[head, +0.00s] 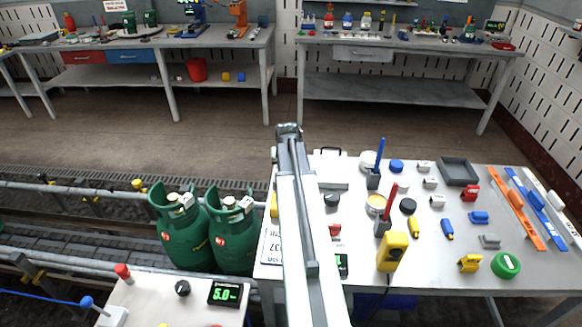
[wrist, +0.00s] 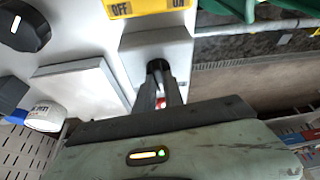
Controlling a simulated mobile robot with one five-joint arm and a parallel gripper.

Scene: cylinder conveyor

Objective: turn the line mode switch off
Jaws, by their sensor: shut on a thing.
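The line mode switch (wrist: 135,48) is a light grey box in the wrist view. It has a yellow label (wrist: 150,7) reading OFF on the left and ON on the right. My gripper (wrist: 160,86) is at the box, with its dark fingers shut on the black switch lever (wrist: 157,65). The lever sits between the two words, and the fingers hide most of it. I cannot tell which setting it is in. In the head view my arm covers the fingers and most of the switch; a sliver of yellow (head: 274,205) shows left of the arm.
A black knob (wrist: 22,27) and a white plate (wrist: 80,88) are left of the switch. In the head view, green gas cylinders (head: 185,235) stand on the conveyor to the left. Several small tools and blocks cover the table (head: 450,240) to the right.

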